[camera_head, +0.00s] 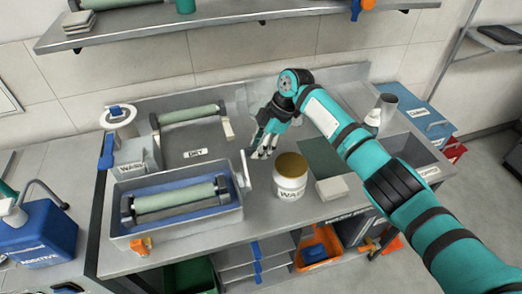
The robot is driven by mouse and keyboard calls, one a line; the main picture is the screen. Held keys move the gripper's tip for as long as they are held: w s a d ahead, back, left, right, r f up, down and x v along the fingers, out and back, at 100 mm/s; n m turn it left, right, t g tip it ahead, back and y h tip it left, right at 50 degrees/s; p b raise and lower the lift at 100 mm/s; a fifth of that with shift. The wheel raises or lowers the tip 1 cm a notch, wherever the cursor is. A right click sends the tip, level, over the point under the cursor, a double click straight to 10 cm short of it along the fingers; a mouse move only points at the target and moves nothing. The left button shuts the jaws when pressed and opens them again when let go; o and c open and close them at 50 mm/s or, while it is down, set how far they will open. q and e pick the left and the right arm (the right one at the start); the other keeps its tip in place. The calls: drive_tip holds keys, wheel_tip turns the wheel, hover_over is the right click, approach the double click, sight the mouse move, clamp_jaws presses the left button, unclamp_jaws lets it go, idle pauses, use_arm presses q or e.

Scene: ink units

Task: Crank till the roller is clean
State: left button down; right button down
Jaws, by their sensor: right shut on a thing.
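A pale green roller (175,197) lies across a grey wash tray (148,232) with a blue inside, at the front left of the metal bench. A light crank arm (247,170) stands up at the tray's right end. My right gripper (260,150) is at the top of this crank, shut on its handle; the fingers hide most of the handle. The roller's surface looks plain green, and I cannot make out any ink on it. My left gripper is not in view.
A second green roller (188,113) sits on a stand behind, near a "DRY" label. A shelf (200,27) hangs above.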

drive_tip(key=shift+w+f, duration=0.2)
drive_tip(key=shift+f, duration=0.3)
drive_tip(key=shift+f+b, duration=0.1)
drive_tip(key=shift+b, duration=0.2)
drive_tip(key=shift+f, duration=0.1)
drive_tip(key=c, duration=1.3)
unclamp_jaws()
drive_tip(key=shift+o, duration=1.1)
drive_tip(key=shift+w+a+f, duration=0.1)
drive_tip(key=shift+w+a, duration=0.1)
drive_tip(key=shift+w, duration=0.15)
drive_tip(key=shift+s+d+r, duration=0.1)
drive_tip(key=shift+d+r, duration=0.05)
drive_tip(key=shift+r, duration=0.25)
drive_tip(key=v, duration=1.1)
drive_tip(key=shift+w, duration=0.2)
